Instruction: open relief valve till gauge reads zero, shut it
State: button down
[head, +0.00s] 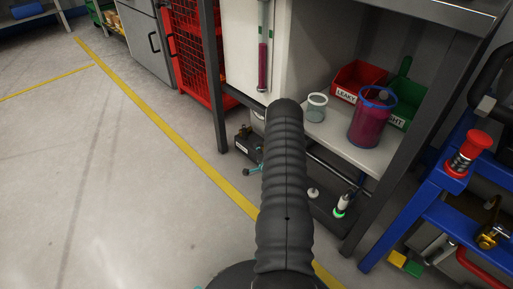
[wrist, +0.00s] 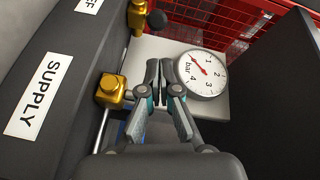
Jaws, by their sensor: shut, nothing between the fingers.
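The pressure gauge (wrist: 215,88) is a white round dial marked 1 to 4 bar in the wrist view. Its red needle points to the dial's upper left, before the 1; I cannot read a zero there. A brass block (wrist: 112,88) sits by the "SUPPLY" label (wrist: 37,95). My gripper (wrist: 164,66) is shut and empty, between that brass block and the gauge. My arm hides most of it in the head view.
A dark labelled block (head: 243,146) is low beside the bench leg. The shelf holds a purple-filled jar (head: 370,120), a red bin (head: 360,78) and a green bin (head: 405,95). A blue frame (head: 425,190) stands right. The floor at left is clear.

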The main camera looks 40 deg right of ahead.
aim_at(244, 132)
jog(key=b+x, duration=0.1)
jog(key=x, duration=0.6)
jog(key=shift+w+d, duration=0.1)
jog(key=shift+w, duration=0.2)
jog(key=shift+s, duration=0.1)
